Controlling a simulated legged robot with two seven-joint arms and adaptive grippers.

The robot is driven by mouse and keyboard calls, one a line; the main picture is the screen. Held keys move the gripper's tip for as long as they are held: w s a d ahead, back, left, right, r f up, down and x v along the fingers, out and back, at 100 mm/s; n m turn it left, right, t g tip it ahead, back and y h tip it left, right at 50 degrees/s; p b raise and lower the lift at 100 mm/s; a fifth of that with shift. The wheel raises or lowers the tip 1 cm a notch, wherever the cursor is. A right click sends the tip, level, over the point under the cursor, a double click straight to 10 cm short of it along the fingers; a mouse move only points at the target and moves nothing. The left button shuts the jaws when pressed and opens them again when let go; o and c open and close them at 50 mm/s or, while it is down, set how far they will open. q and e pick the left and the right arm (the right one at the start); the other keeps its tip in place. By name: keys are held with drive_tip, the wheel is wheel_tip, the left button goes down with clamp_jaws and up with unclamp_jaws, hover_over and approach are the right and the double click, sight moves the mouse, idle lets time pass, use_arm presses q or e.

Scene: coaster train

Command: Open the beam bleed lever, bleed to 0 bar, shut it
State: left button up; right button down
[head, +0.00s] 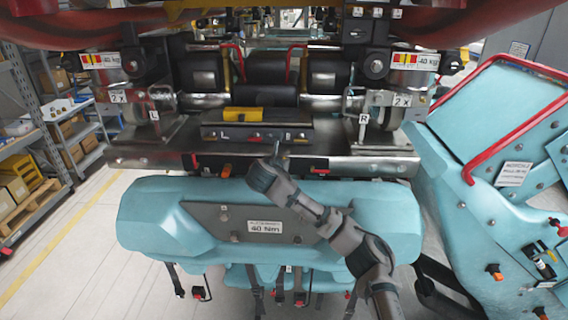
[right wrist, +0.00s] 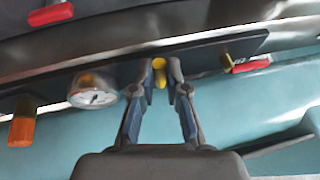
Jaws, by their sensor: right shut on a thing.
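My right gripper (right wrist: 160,82) is shut on a small yellow lever (right wrist: 159,74) on a dark panel strip; only the lever's rounded end shows between the fingertips. The lever looks like the bleed lever. Left of the fingers in the right wrist view is a round white-faced pressure gauge (right wrist: 92,92); its reading is too small to tell. In the head view my right gripper (head: 277,153) reaches up to the edge of the steel beam (head: 350,160) and hides the lever. My left gripper is not in view.
An orange knob (right wrist: 22,125) hangs left of the gauge, and a red-handled fitting (right wrist: 250,64) sits right of the lever. A teal seat unit (head: 160,210) lies below the beam. A yellow-topped tool (head: 243,114) lies on the beam. Shelves (head: 60,130) stand at left.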

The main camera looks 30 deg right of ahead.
drive_tip(key=shift+a+f, duration=0.1)
drive_tip(key=shift+f, duration=0.25)
drive_tip(key=c, duration=1.2)
unclamp_jaws()
drive_tip(key=shift+w, duration=0.25)
drive_tip(key=shift+r, duration=0.1)
drive_tip(key=shift+s+r, duration=0.1)
drive_tip(key=shift+s, duration=0.05)
drive_tip(key=v, duration=1.1)
drive_tip(key=shift+s+a, duration=0.15)
drive_tip(key=shift+a, duration=0.1)
drive_tip(key=shift+d, duration=0.1)
